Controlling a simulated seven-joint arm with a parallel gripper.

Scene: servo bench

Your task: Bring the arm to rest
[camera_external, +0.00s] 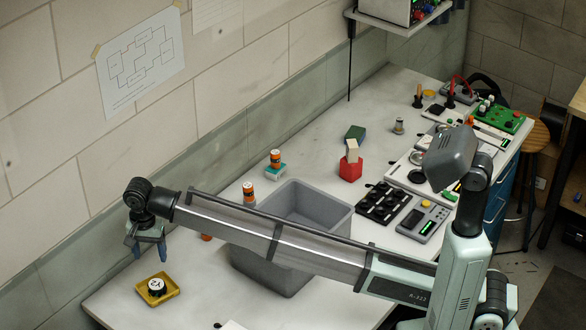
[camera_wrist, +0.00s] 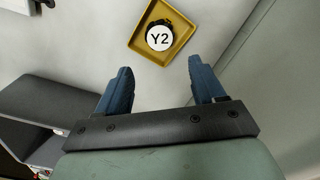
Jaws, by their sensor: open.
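My gripper (camera_external: 149,248) hangs at the left end of the bench with its fingers pointing down. In the wrist view its two blue fingers (camera_wrist: 162,82) stand wide apart with nothing between them. A yellow tray (camera_external: 142,290) lies on the bench below and a little right of the gripper in the external view. A round black piece with a white top marked Y2 (camera_wrist: 159,38) sits in the tray. The tray (camera_wrist: 136,43) is beyond the fingertips in the wrist view, apart from them. My arm stretches across the bench from the right.
A grey bin (camera_external: 335,220) stands mid-bench, partly behind my arm. A red block (camera_external: 350,169) and a black holder (camera_external: 383,203) are farther right.

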